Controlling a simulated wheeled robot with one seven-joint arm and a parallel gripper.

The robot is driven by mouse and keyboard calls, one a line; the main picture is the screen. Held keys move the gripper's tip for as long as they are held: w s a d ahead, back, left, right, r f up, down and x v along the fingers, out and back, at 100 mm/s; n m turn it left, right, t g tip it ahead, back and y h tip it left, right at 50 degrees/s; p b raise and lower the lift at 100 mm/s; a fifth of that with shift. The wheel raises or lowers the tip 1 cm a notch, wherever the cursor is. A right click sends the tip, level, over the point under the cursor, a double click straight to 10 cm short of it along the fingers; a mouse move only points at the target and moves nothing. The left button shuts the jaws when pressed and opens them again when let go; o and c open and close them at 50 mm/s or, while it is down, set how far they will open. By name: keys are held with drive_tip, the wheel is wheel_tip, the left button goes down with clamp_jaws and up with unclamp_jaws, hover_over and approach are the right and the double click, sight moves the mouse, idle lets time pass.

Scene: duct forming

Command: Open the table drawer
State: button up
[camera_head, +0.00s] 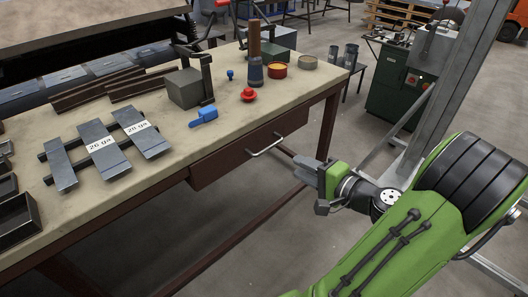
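The table (185,157) has a tan top and a dark red-brown frame. Its drawer (225,163) is a brown box under the front edge and appears closed, with its front about in line with that edge. A pale metal bar handle (266,146) is on the right part of the drawer front. The gap between the fingers is too small to judge from here.
On the table are a blue clamp (204,116), a red knob-like object (248,94), a grey block (184,88) and metal gauge plates (103,150). A table leg (327,125) stands behind my gripper. A grey upright post (455,85) is at right. Floor before the drawer is clear.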

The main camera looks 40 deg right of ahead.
sight(266, 151)
drive_tip(key=b+x, duration=0.1)
drive_tip(key=x, duration=1.3)
drive_tip(key=shift+a, duration=0.1)
clamp_jaws()
